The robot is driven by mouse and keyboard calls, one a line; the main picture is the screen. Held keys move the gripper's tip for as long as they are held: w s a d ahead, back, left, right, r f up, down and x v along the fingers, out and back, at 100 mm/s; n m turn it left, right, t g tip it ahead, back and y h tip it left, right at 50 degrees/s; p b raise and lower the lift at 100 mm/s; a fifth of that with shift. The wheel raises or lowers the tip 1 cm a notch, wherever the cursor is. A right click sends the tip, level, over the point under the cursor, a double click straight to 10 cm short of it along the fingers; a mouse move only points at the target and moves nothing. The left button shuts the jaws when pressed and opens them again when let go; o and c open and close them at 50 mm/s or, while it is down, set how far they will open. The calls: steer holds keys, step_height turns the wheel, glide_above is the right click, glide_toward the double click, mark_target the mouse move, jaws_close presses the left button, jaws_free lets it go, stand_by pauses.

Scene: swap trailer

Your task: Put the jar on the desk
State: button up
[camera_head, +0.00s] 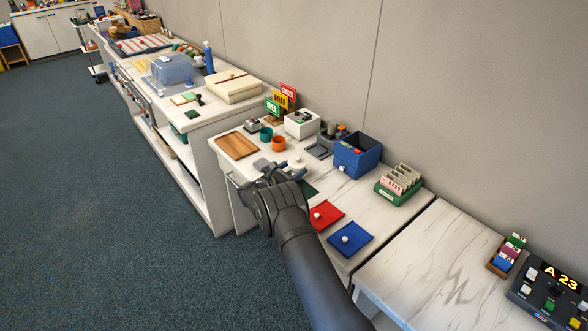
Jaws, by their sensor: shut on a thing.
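My gripper (272,172) is above the near edge of the white desk (345,195), left of its middle. It is shut on a small pale round thing that looks like the jar (296,163). The jar shows just beyond the fingers, with its lower part hidden by my gripper and arm. I cannot tell whether it touches the desk top.
A blue box (357,153) and green card rack (398,184) stand behind.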

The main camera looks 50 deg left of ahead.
steer(key=shift+f, duration=0.45)
steer(key=o, duration=1.3)
steer(key=s, duration=1.1)
steer(key=s+d, duration=0.1)
steer(key=s, duration=0.5)
steer(key=shift+s, duration=0.2)
steer(key=w, duration=1.1)
steer(key=w+a, duration=0.1)
steer(key=w, duration=0.5)
steer(key=shift+w, duration=0.25)
steer(key=shift+r, duration=0.1)
steer(key=shift+s, duration=0.1)
